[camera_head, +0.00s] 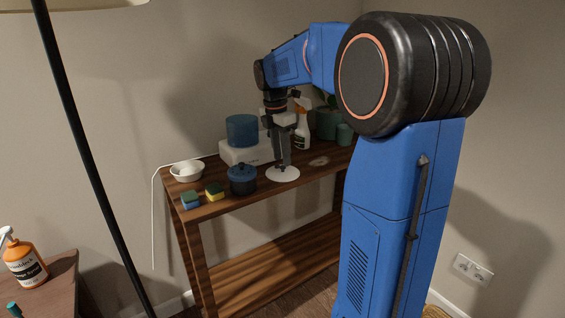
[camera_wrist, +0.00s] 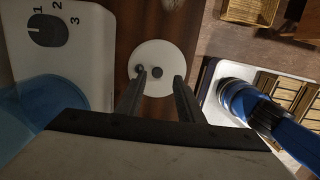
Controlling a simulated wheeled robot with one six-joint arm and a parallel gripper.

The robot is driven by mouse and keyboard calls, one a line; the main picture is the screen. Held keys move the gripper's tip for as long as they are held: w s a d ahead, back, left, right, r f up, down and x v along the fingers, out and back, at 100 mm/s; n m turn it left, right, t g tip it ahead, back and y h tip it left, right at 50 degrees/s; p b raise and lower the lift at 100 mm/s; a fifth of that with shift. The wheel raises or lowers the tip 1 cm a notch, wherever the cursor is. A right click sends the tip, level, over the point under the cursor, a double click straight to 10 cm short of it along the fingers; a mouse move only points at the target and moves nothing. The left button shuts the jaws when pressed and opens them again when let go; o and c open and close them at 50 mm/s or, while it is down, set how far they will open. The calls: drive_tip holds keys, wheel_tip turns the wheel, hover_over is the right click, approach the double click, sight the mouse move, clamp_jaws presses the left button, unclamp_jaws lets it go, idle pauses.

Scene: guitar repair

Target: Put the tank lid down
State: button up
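The tank lid (camera_head: 283,175) is a flat white disc and appears to lie flat on the dark wooden table. In the wrist view the lid (camera_wrist: 155,53) shows a small dark knob near its middle. My gripper (camera_head: 283,163) points straight down over the lid. In the wrist view my gripper (camera_wrist: 160,74) has its two fingers apart, one on each side of the knob, with gaps visible. The blue tank (camera_head: 241,130) stands on a white base (camera_head: 243,153) just left of the gripper. The base's dial side (camera_wrist: 78,60) shows in the wrist view.
On the wooden table (camera_head: 222,205) stand a dark blue lidded pot (camera_head: 242,180), two sponges (camera_head: 190,200) (camera_head: 214,192) and a white bowl (camera_head: 187,171). A spray bottle (camera_head: 302,130), a teal canister (camera_head: 344,134) and a plant pot (camera_head: 326,123) stand behind. A lamp pole (camera_head: 90,160) rises at left.

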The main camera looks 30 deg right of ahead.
sight(279, 173)
wheel_tip(279, 173, up, 9)
drive_tip(key=a, duration=0.1)
drive_tip(key=s+a+f+m+t, duration=0.1)
drive_tip(key=s+a+f+m, duration=0.25)
drive_tip(key=s, duration=0.45)
drive_tip(key=s+a+f+m+t, duration=0.1)
drive_tip(key=s+a+f+m, duration=0.1)
drive_tip(key=s+a+m, duration=0.45)
drive_tip(key=s+a+f+m+t+y, duration=0.1)
drive_tip(key=s+a+f+m, duration=0.3)
drive_tip(key=s+f+m, duration=0.4)
drive_tip(key=s+f+t, duration=0.1)
drive_tip(key=s+f, duration=0.4)
drive_tip(key=s, duration=0.2)
drive_tip(key=shift+s+t, duration=0.4)
